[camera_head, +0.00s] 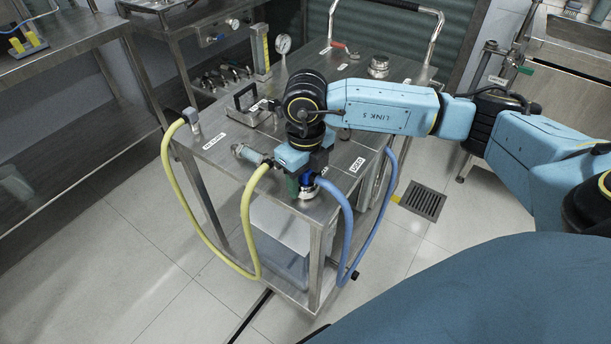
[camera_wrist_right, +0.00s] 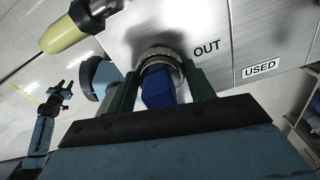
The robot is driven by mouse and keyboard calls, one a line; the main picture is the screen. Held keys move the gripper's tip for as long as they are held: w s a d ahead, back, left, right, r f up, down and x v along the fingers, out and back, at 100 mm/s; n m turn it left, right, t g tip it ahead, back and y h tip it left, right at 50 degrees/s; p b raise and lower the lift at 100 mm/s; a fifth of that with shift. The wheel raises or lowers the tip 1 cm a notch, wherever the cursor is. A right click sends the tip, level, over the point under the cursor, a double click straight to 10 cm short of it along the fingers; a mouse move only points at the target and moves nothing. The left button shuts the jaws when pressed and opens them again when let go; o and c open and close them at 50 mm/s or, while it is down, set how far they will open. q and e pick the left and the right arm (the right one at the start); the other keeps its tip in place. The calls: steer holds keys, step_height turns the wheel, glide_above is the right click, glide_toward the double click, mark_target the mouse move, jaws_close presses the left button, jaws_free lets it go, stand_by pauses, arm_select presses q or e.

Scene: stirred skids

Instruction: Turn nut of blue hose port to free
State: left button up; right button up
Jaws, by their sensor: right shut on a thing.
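The blue hose (camera_head: 347,225) rises to the port at the near corner of the steel cart (camera_head: 228,158). Its metal ringed nut (camera_wrist_right: 158,53) shows in the right wrist view beside the "OUT" lettering, with a blue part (camera_wrist_right: 158,88) in front of it. My right gripper (camera_head: 303,188) points down over this port. In the wrist view its green fingers (camera_wrist_right: 158,82) stand on either side of the nut, shut on it. The gripper hides most of the nut in the head view. A blue arm with a small dark gripper (camera_wrist_right: 58,94), seemingly my left, is far off; its jaws are unclear.
A yellow hose (camera_head: 248,215) loops from the cart's left edge to beside my right gripper. A loose-looking metal fitting (camera_head: 246,152), a black-handled plate (camera_head: 250,108) and a gauge (camera_head: 283,44) are on the cart. Floor left of the cart is clear.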

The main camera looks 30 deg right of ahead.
arm_select(q)
steer(key=shift+f, duration=0.1)
arm_select(e)
steer(key=shift+n, duration=0.4)
steer(key=shift+n+b, duration=0.7)
steer(key=shift+n, duration=0.6)
arm_select(q)
steer(key=w+r+b, duration=0.1)
steer(key=w+r, duration=0.2)
steer(key=w, duration=0.3)
steer(key=shift+d+r+t, duration=0.3)
steer(key=shift+d+r, duration=0.05)
steer(key=shift+d, duration=0.1)
arm_select(e)
steer(key=shift+n, duration=1.5)
arm_select(q)
steer(key=shift+w+r, duration=0.1)
steer(key=shift+w, duration=0.05)
arm_select(e)
steer(key=o, duration=1)
steer(key=shift+r, duration=0.15)
